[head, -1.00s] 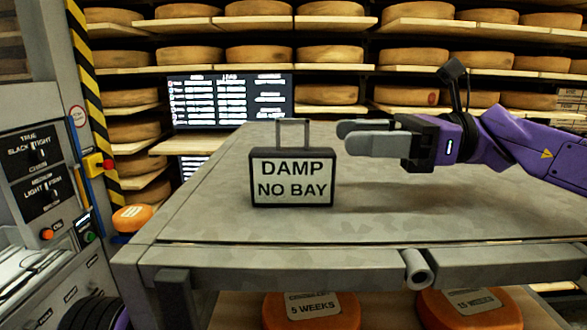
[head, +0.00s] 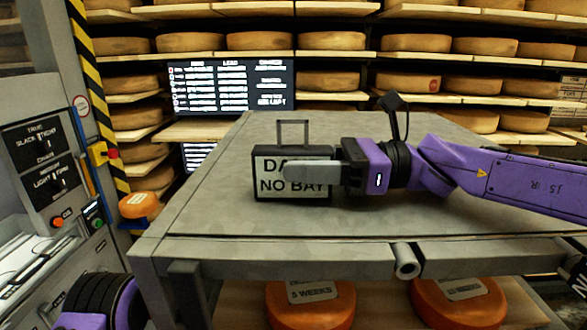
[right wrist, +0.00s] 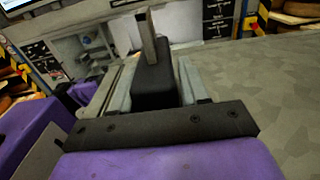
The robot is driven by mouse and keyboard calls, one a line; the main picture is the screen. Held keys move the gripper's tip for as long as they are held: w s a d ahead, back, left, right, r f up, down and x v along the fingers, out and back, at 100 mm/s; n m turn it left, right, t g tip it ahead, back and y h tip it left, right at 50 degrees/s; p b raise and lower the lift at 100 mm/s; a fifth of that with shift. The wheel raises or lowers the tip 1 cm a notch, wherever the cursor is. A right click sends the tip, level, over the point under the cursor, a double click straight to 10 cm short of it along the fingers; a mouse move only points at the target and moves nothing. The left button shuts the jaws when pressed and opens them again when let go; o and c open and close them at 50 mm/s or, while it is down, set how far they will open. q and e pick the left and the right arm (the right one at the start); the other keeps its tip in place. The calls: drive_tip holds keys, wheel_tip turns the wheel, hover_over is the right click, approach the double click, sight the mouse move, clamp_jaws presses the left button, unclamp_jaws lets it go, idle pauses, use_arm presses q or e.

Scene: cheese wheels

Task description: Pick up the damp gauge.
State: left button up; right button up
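The damp gauge is a dark upright case (head: 265,160) with a thin metal loop handle and a white label, standing on the grey table (head: 230,222). My right gripper (head: 312,172) reaches it from the right, with one finger in front of the label and hiding part of it. The other finger is hidden behind the gauge in the head view. In the right wrist view the gauge (right wrist: 153,90) stands between both fingers, which look spread apart; contact is unclear. My left gripper is out of view.
Shelves of cheese wheels (head: 327,81) and a screen (head: 230,87) stand behind the table. A control cabinet (head: 40,160) is at the left. Orange wheels (head: 310,305) lie below the table. The tabletop around the gauge is clear.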

drive_tip(key=c, duration=0.6)
drive_tip(key=shift+s+a+r, duration=0.1)
drive_tip(key=shift+s+a, duration=0.05)
drive_tip(key=shift+r, duration=0.1)
drive_tip(key=shift+r, duration=0.3)
drive_tip(key=s+d+r+b, duration=0.4)
drive_tip(key=s+d+r, duration=0.4)
drive_tip(key=d+r, duration=0.3)
drive_tip(key=shift+s+r, duration=0.25)
drive_tip(key=shift+r, duration=0.35)
